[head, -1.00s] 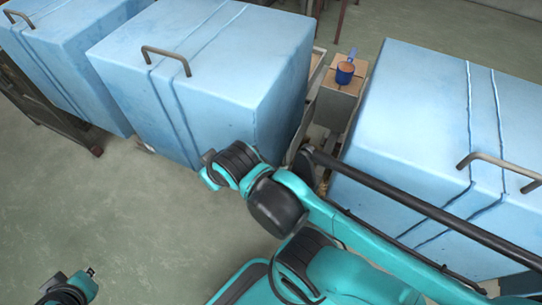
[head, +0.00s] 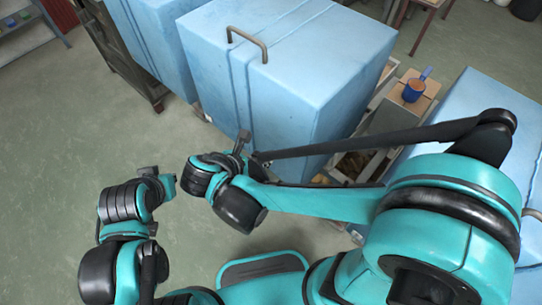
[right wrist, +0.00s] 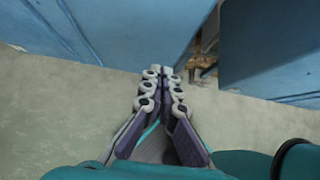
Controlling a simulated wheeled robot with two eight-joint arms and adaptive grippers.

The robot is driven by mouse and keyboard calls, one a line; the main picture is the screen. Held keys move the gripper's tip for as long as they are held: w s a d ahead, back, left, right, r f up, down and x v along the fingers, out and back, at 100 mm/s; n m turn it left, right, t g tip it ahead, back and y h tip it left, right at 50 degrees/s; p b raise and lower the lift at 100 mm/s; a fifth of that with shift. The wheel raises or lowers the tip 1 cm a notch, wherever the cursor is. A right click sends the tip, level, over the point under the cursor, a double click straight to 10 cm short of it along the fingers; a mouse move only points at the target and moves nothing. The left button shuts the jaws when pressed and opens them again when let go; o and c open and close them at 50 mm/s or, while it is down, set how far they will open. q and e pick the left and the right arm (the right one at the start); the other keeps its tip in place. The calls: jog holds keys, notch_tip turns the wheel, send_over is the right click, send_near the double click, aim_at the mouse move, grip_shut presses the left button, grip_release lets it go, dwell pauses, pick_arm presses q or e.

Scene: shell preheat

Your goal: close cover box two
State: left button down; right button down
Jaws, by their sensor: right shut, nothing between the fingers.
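A large blue box-shaped cover (head: 290,70) with a bent metal handle (head: 247,42) on top stands in the middle of the head view. I cannot tell which cover is box two. My right gripper (head: 242,142) is in front of its lower left face, fingers together and empty; it also shows in the right wrist view (right wrist: 164,72), pointing towards the blue faces. Whether it touches the cover is unclear. My left gripper (head: 160,176) is left of it, over the floor, small and partly hidden, its jaw state unclear.
Another blue cover (head: 160,45) stands to the left and one (head: 478,100) to the right. The floor at left is clear.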

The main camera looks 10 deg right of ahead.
aim_at(292, 148)
jog(key=b+x, duration=0.1)
jog(key=x, duration=0.2)
jog(key=r+b+x, duration=0.1)
jog(key=x, duration=0.3)
jog(key=w+d+b+x, duration=0.1)
jog(key=x, duration=0.2)
jog(key=shift+d+r, duration=0.1)
jog(key=shift+d, duration=0.1)
jog(key=shift+w+d+r+b, duration=0.1)
jog(key=shift+w+d+b, duration=0.2)
jog(key=shift+w+d, duration=0.05)
jog(key=shift+d, duration=0.1)
jog(key=shift+w+d, duration=0.15)
jog(key=shift+d, duration=0.05)
jog(key=w+d, duration=1.2)
jog(key=d, duration=0.5)
jog(key=w+d, duration=1.2)
jog(key=d, duration=0.5)
jog(key=shift+w, duration=0.4)
jog(key=shift+r, duration=0.2)
